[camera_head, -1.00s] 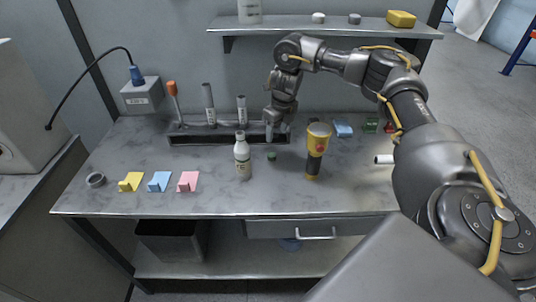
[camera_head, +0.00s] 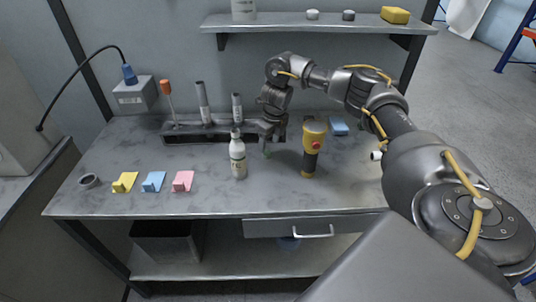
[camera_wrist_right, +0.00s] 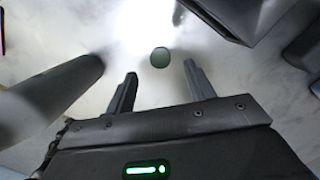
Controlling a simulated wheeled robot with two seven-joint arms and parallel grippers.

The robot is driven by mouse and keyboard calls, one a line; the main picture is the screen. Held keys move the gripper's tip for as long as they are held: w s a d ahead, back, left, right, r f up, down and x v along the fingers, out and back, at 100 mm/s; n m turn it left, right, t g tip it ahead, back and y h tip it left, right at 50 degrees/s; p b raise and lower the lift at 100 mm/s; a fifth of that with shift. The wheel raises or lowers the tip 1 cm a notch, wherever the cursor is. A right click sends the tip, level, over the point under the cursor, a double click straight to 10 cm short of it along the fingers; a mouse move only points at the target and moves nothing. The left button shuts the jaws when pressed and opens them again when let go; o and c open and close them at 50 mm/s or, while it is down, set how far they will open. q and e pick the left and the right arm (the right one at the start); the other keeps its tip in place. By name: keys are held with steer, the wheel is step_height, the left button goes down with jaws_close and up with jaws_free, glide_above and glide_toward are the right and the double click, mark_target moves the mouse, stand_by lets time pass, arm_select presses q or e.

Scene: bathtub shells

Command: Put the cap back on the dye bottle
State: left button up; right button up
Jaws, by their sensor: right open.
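The dye bottle (camera_head: 238,158) stands upright and uncapped-looking detail is too small to tell; it is white with a label, near the middle of the bench. In the right wrist view, the round cap (camera_wrist_right: 160,57) shows just beyond the gap between the open fingers (camera_wrist_right: 160,70), with nothing held. My left gripper is not in view.
A yellow and black tool (camera_head: 312,148) stands close right of the gripper. A dark rack (camera_head: 190,138) with upright tubes is behind. Yellow, blue and pink pieces (camera_head: 182,181) lie at the front left.

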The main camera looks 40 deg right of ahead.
mark_target(268, 153)
steer(key=f, duration=0.1)
steer(key=f+p, duration=0.1)
steer(key=f, duration=0.1)
steer(key=shift+w+f, duration=0.25)
steer(key=shift+f, duration=0.65)
steer(key=c, duration=1)
steer(key=shift+r, duration=0.1)
steer(key=shift+c, duration=0.2)
